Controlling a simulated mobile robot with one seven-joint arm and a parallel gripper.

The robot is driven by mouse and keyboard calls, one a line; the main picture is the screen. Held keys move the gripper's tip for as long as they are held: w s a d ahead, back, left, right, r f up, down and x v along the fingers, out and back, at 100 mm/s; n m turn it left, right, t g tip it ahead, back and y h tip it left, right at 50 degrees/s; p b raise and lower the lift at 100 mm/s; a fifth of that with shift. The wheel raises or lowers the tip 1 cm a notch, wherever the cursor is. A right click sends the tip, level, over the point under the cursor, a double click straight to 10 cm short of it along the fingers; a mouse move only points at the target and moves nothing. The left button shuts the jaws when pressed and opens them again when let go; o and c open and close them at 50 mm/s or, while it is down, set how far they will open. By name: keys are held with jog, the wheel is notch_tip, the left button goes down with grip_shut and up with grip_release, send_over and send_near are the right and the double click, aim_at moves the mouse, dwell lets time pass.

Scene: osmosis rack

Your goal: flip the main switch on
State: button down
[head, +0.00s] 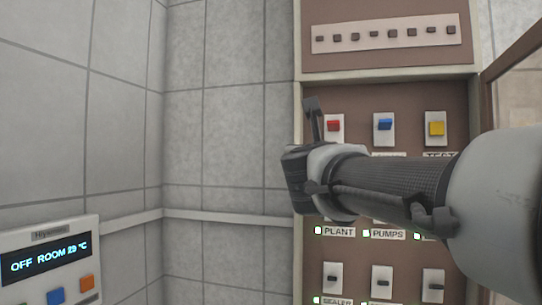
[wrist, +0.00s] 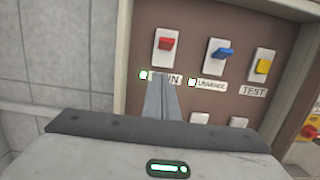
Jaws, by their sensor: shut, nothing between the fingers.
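The red switch (wrist: 167,43) sits on a white plate at the upper left of the brown panel (wrist: 195,20). Its label (wrist: 175,78) is partly hidden by my fingers; only its last letters show. A green light (wrist: 143,75) glows left of the label. In the head view the red switch (head: 334,126) is just right of my fingers. My gripper (wrist: 158,77) is shut and empty, its tips in front of the label, below the red switch. It also shows in the head view (head: 312,104), pointing up. I cannot tell whether it touches the panel.
A blue switch (wrist: 222,52) and a yellow switch (wrist: 264,66) stand to the right. Lower switches, including PLANT and PUMPS, are partly behind my arm. An open door (head: 508,65) is at the right. A thermostat (head: 48,262) hangs on the left wall.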

jog(key=s+a+r, duration=0.1)
jog(key=s, duration=0.5)
jog(key=shift+s+a+r, duration=0.35)
jog(key=shift+s, duration=0.05)
jog(key=s+a+f+n+g+y+p, duration=0.2)
jog(key=a+f+n+y, duration=0.3)
jog(key=n, duration=0.7)
jog(key=s+a+f+n+g+y+p, duration=0.1)
jog(key=a+f+n+y, duration=0.35)
jog(key=n, duration=0.85)
jog(key=s+d+f+n+g+h, duration=0.1)
jog(key=s+d+f+n+g, duration=0.2)
jog(key=f, duration=0.5)
jog(key=s+d+f+n+g+h+p, duration=0.1)
jog(key=s+d+f+n+g, duration=0.2)
jog(key=s+d+f+n, duration=0.2)
jog(key=s+d+f+n+g+h+p, duration=0.1)
jog(key=s+d+f+n+g, duration=0.2)
jog(key=s+f+n, duration=0.3)
jog(key=s+f+g, duration=0.1)
jog(key=s+f, duration=0.2)
jog(key=f, duration=0.4)
jog(key=shift+d, duration=0.4)
